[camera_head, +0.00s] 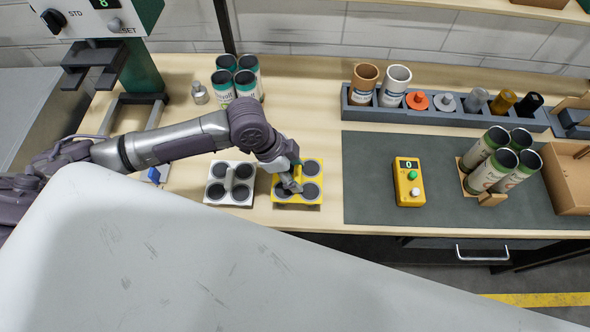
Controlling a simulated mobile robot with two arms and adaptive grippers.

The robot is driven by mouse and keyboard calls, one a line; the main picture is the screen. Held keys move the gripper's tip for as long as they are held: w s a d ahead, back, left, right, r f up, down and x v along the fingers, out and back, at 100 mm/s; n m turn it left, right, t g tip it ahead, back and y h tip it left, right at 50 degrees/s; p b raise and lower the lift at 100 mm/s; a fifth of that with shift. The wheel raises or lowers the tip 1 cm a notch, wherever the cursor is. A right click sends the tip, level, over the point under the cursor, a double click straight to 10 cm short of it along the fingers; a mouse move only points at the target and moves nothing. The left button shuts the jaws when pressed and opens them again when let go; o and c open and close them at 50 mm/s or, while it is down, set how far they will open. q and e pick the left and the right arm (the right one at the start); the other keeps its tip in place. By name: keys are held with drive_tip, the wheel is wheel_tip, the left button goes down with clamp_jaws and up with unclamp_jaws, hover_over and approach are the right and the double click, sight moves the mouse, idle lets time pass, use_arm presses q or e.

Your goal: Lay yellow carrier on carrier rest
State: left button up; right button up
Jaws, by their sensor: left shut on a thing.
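The yellow carrier (312,203) is a flat yellow piece with several dark round openings or pads, near the front edge of the table, left of the grey-green mat. My left gripper (290,184) reaches down onto its middle and is shut on it; the fingertips are partly hidden by the wrist. Whether the carrier touches a surface below or hangs just above it, I cannot tell. No carrier rest shows clearly; anything under the carrier is hidden. My right gripper is out of view.
A similar white carrier (229,201) lies close on the left. Several green-topped cans (247,84) stand behind. On the mat (372,155) are a yellow control box (408,183) and a group of cans (500,162). A rack (445,117) runs behind. The mat's left part is clear.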

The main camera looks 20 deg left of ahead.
use_arm(q)
drive_tip(key=shift+f+b, duration=0.55)
drive_tip(key=shift+f, duration=0.9)
drive_tip(key=o, duration=0.9)
drive_tip(key=shift+o, duration=0.2)
drive_tip(key=v, duration=1.2)
